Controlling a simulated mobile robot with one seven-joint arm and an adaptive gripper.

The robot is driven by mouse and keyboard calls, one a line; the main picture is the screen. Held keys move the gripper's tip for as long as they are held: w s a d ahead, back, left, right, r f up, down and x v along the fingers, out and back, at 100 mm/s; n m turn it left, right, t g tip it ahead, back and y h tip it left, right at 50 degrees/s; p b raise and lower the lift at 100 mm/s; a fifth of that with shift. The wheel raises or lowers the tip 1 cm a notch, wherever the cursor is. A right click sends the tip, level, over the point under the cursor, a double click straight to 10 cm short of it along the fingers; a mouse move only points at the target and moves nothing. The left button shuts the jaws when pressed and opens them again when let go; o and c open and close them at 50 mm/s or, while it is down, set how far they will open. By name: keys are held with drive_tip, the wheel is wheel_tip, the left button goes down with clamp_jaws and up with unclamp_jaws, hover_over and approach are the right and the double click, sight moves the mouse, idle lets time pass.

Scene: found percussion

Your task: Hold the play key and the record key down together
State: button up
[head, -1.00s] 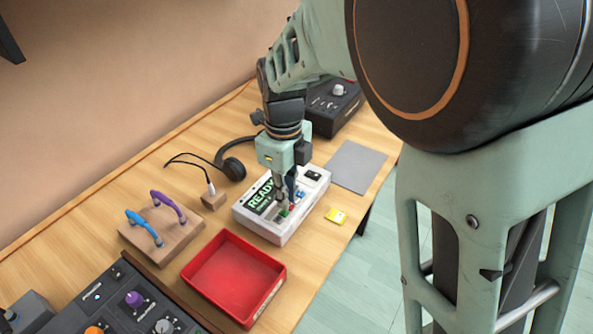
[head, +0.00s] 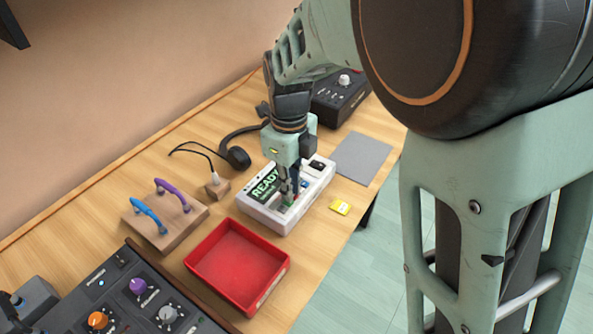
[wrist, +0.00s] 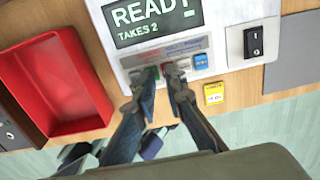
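The white recorder (head: 272,216) lies on the table, its screen (wrist: 155,17) reading READY, TAKES 2. In the wrist view the green key (wrist: 153,72) shows behind my left fingertip and the red key (wrist: 168,68) behind my right fingertip. Their labels are too small to read. My gripper (wrist: 161,82) points down over this key row with its two fingers apart and nothing between them; it also shows in the head view (head: 288,195). The fingertips partly hide both keys. I cannot tell whether they touch or press them.
A red tray (head: 240,262), yellow tag (head: 340,207), grey mat (head: 362,158) and wooden block with handles (head: 166,222) lie around the recorder.

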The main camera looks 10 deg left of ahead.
drive_tip(key=shift+f, duration=0.55)
idle(0.6)
drive_tip(key=shift+r, duration=0.1)
wheel_tip(320, 180, up, 7)
drive_tip(key=p, duration=0.6)
